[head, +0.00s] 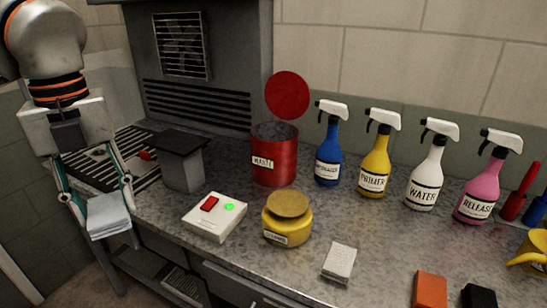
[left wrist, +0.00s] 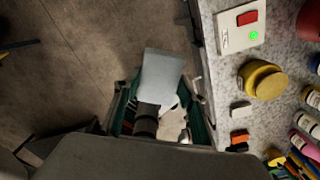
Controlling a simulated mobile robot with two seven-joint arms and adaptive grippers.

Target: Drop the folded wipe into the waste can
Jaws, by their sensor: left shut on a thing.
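My left gripper (head: 100,200) is at the left of the head view, shut on the folded wipe (head: 106,217), a pale blue-grey folded cloth between its fingertips. The wipe hangs in front of the bench's left front edge, over the floor. It also shows in the left wrist view (left wrist: 161,76). The waste can (head: 274,160) is a red cylinder labelled WASTE at the back of the bench, with its round red lid (head: 287,95) raised open. The can is to the right of and beyond my left gripper, well apart from it. My right gripper is not in view.
Several spray bottles (head: 328,150) line the back right. A white block (head: 339,262) lies near the front edge.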

